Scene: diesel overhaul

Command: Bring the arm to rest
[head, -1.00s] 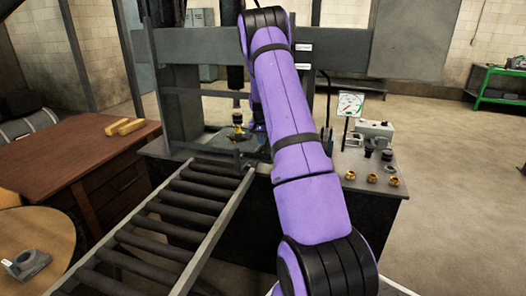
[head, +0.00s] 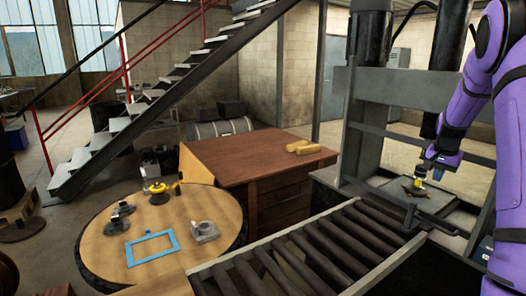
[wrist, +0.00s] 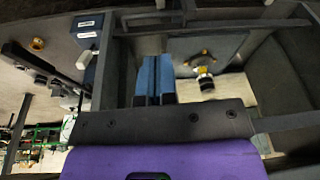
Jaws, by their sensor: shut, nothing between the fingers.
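My purple arm (head: 472,100) shows at the right edge of the head view, bent down into the press frame. My gripper (head: 421,169) is low there, close to a small part with a yellow section (head: 420,172) on the press bed (head: 445,203). In the wrist view the blue fingers of my gripper (wrist: 153,80) lie together, shut and empty. The yellow-and-black part (wrist: 205,80) stands to their right, apart from them in that picture.
A roller conveyor (head: 300,250) runs up to the press (head: 375,95). A brown desk (head: 240,165) with yellow blocks (head: 304,147) stands left of it. A round table (head: 100,240) holds a blue frame (head: 152,248) and several parts. A staircase (head: 150,115) rises behind.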

